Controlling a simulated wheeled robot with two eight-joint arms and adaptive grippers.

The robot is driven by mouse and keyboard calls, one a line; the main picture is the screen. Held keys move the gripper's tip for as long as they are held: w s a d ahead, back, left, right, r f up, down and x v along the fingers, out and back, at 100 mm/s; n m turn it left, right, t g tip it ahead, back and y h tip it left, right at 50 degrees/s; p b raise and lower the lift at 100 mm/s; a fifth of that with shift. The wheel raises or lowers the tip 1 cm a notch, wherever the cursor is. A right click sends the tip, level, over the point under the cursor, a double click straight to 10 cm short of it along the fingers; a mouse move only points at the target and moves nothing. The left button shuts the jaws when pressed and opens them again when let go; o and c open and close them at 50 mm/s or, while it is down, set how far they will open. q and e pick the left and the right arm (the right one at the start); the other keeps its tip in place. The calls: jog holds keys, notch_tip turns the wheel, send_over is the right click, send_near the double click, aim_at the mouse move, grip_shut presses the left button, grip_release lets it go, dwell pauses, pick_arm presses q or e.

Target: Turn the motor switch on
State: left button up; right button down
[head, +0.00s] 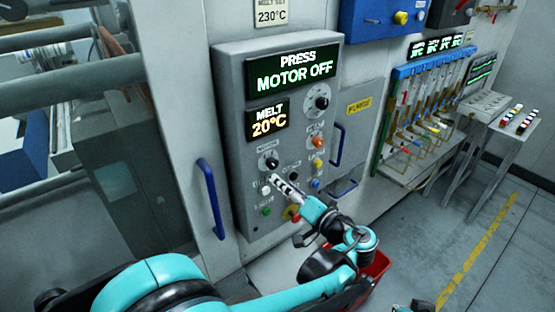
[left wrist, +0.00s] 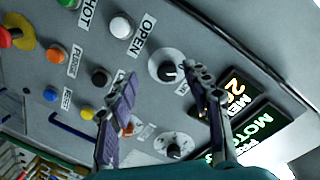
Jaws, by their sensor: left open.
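The motor switch (head: 268,163) is a black rotary knob on a pale round plate, on the lower left of the grey control panel (head: 228,125). The panel's display (head: 293,68) reads "PRESS MOTOR OFF". My left gripper (head: 284,184) is just below and right of the knob in the head view. In the left wrist view the gripper (left wrist: 165,84) is open, its fingers apart. The knob (left wrist: 167,71) shows between and beyond the fingertips; I cannot tell whether they touch it. A dark part at the head view's bottom edge may be my right gripper (head: 415,306); its jaws cannot be made out.
Several buttons surround the knob, including a white one (left wrist: 121,26) and an orange one (head: 318,142). Another dial (head: 320,101) sits higher. A blue handle (head: 211,198) stands left of the panel. A red bin (head: 376,267) is below. The floor at right is clear.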

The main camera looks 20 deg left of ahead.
aim_at(274, 166)
pick_arm(q)
jog(key=shift+t+y, duration=0.3)
jog(key=shift+y, duration=0.1)
jog(key=w+a, duration=0.2)
jog(key=w+a+r, duration=0.1)
jog(key=w+a, duration=0.1)
jog(key=w, duration=0.1)
jog(key=shift+w+a+r+b, duration=0.15)
jog(key=shift+w+r+b, duration=0.05)
jog(key=shift+b, duration=0.1)
grip_shut()
